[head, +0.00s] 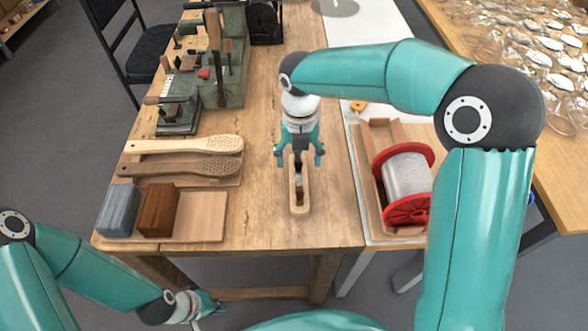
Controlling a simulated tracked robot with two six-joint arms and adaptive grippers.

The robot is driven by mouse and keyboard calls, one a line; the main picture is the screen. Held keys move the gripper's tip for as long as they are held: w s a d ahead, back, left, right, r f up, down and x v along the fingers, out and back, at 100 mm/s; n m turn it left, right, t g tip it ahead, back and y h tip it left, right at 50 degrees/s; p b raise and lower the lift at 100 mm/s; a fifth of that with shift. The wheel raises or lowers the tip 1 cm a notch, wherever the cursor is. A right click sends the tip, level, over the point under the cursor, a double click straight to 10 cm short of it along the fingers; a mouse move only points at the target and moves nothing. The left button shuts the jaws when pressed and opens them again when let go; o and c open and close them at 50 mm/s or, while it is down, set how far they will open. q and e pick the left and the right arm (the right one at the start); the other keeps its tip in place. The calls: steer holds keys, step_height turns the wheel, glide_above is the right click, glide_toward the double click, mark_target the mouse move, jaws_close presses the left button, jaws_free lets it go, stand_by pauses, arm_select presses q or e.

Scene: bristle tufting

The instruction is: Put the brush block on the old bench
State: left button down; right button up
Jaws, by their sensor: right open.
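The old bench is the worn wooden table (265,225) in the middle of the head view. Two paddle-shaped wooden brush blocks with drilled heads lie on its left side on a board: a pale one (170,146) and a brown one (165,167). My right gripper (299,161) points down with its fingers spread, over the far part of a narrow pale wooden holder (299,208) on the bench. Small dark and brown pieces sit inside the holder; the gripper partly hides them. My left gripper (205,303) is low, in front of the bench; its fingers are too small to read.
A tray (205,218) with a grey block (120,210) and a brown block (158,210) sits at the front left. Green machines (220,85) stand behind. A red-flanged spool (408,178) lies in a wooden tray on the right. Bench around the holder is clear.

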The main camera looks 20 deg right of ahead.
steer(key=shift+r, duration=1.55)
